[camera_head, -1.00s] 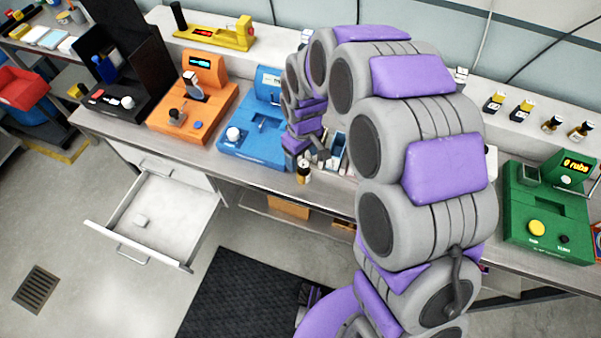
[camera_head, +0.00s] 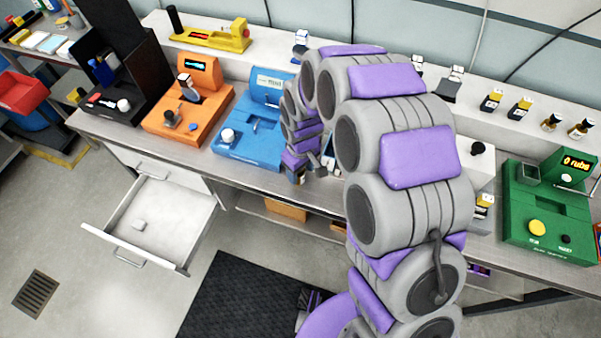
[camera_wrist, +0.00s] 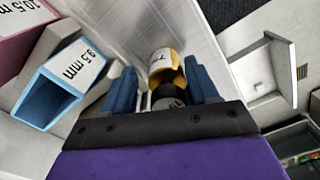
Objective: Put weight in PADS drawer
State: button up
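My gripper (camera_head: 305,170) is at the bench's front edge, left of my arm's bulk. In the wrist view its blue fingers (camera_wrist: 163,88) are on both sides of a small gold-and-black cylinder (camera_wrist: 162,62) with a white label; it appears held. In the head view the cylinder (camera_head: 294,177) shows as a small dark piece beneath the fingers. I cannot tell whether it is the weight. No PADS label is readable.
The bench carries a blue device (camera_head: 240,150), an orange device (camera_head: 165,128) and a green device (camera_head: 560,235). A light-blue open box marked 9.5 mm (camera_wrist: 62,82) stands left of my gripper in the wrist view. Floor around the drawer is clear.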

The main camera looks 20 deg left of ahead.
jog(key=shift+a+f, duration=0.2)
jog(key=shift+a, duration=0.7)
jog(key=c, duration=0.8)
jog(key=shift+d, duration=0.3)
jog(key=shift+c, duration=1.3)
jog(key=shift+d, duration=0.25)
grip_shut()
jog(key=shift+a+r, duration=0.1)
jog(key=shift+a, duration=0.2)
